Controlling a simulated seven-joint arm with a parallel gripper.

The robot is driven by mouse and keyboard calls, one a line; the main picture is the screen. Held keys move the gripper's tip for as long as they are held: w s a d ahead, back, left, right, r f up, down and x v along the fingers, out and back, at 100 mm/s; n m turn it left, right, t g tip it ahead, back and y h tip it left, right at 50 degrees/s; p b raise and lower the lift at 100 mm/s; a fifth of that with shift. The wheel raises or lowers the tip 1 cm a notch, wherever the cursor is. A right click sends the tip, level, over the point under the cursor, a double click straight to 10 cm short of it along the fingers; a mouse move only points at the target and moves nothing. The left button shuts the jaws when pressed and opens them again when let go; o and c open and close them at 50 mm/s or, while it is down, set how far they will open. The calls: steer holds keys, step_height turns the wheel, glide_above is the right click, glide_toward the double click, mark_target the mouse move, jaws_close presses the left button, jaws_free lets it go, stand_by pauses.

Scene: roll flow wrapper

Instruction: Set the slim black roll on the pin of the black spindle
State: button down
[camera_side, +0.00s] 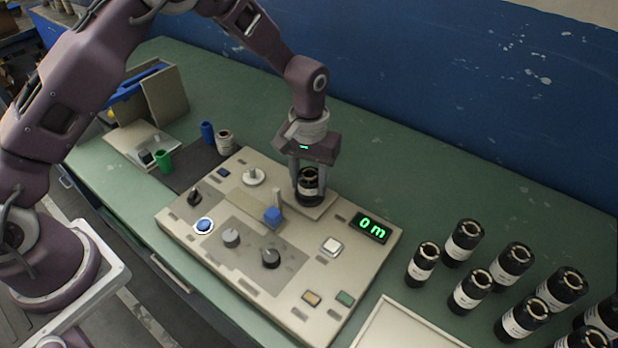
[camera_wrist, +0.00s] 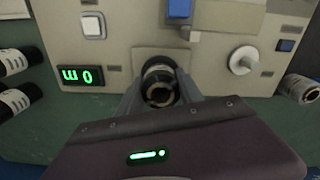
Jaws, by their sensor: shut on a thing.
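The slim black roll (camera_side: 309,188), dark with a pale band and a tan core ring, stands upright between the fingers of my gripper (camera_side: 308,180). My gripper is shut on it, over a light raised plate at the back right of the control panel. In the wrist view the roll (camera_wrist: 158,74) shows end-on between the fingers (camera_wrist: 160,92), with the plate (camera_wrist: 145,54) beyond it. No black spindle or pin shows clearly; the roll and fingers cover the middle of the plate. I cannot tell whether the roll touches the plate or sits on a pin.
A pale spindle (camera_side: 253,177) stands left of the plate, and a post with a blue block (camera_side: 272,215) stands in front. A green display (camera_side: 370,227) reads "0 m". Several larger black rolls (camera_side: 463,242) stand at right near a white tray (camera_side: 400,328). A blue wall (camera_side: 470,90) rises behind.

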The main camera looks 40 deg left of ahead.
steer(key=shift+c, duration=1)
jaws_free()
steer(key=shift+r, duration=4.05)
